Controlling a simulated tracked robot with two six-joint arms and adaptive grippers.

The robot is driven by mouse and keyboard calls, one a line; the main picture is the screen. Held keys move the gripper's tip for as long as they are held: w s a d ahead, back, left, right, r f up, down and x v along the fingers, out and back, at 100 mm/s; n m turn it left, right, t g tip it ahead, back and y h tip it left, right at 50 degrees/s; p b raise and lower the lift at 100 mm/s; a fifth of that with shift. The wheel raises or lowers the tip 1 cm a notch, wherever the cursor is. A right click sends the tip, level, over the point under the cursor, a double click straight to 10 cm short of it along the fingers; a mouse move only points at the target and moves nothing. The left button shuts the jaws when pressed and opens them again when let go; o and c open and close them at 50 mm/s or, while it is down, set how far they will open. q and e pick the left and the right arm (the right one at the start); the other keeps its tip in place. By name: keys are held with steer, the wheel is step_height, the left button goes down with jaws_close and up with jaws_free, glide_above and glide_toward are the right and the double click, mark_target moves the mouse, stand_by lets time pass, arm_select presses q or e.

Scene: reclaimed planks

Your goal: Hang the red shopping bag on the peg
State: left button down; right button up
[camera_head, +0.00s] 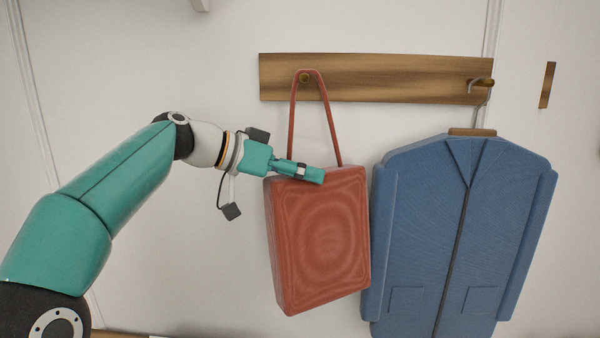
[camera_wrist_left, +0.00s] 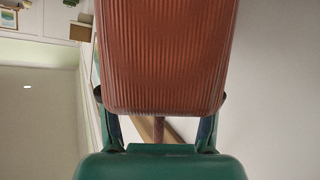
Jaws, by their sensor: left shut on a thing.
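The red shopping bag (camera_head: 320,240) is in front of the wall, slightly tilted, with its handle loop (camera_head: 334,130) reaching up to the wooden peg (camera_head: 304,78) on the board. The top of the loop shows around the peg; whether the peg bears the bag's weight I cannot tell. My left gripper (camera_head: 308,174) is shut on the bag at its top edge. In the left wrist view the ribbed red bag (camera_wrist_left: 165,55) fills the space between the two fingers. My right gripper is in neither view.
The wooden board (camera_head: 390,78) is fixed to the pale wall. A blue jacket (camera_head: 430,230) hangs by a metal hook (camera_head: 481,84) at the board's right end, close beside the bag's right side. The wall left of the board is bare.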

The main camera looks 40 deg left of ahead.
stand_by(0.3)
arm_select(q)
steer(key=shift+c, duration=0.9)
jaws_free()
